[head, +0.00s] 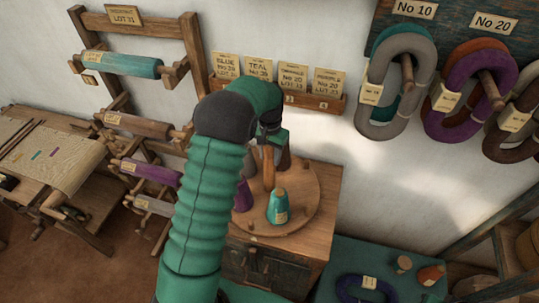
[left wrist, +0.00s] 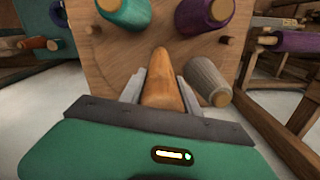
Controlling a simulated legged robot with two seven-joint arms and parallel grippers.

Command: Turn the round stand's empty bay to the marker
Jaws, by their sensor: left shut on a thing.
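The round stand (head: 303,215) is a wooden disc on top of a cabinet. A teal cone (head: 278,208) stands at its front, and a purple cone (head: 243,196) is partly hidden behind my left arm. A grey cone (left wrist: 208,80) shows in the left wrist view, beside the teal cone (left wrist: 124,12) and purple cone (left wrist: 206,14). My left gripper (head: 268,150) is shut on the upright wooden handle (head: 269,172) at the stand's middle; the handle (left wrist: 162,85) shows between the fingers. I cannot make out the marker or clearly tell which bay is empty. My right gripper is out of view.
The cabinet (head: 262,268) stands against the wall, below a rack of label cards (head: 275,75). A wooden frame with wound rollers (head: 120,64) is at left. Yarn hanks (head: 395,85) hang at upper right. A teal table (head: 350,258) with a dark hank is at lower right.

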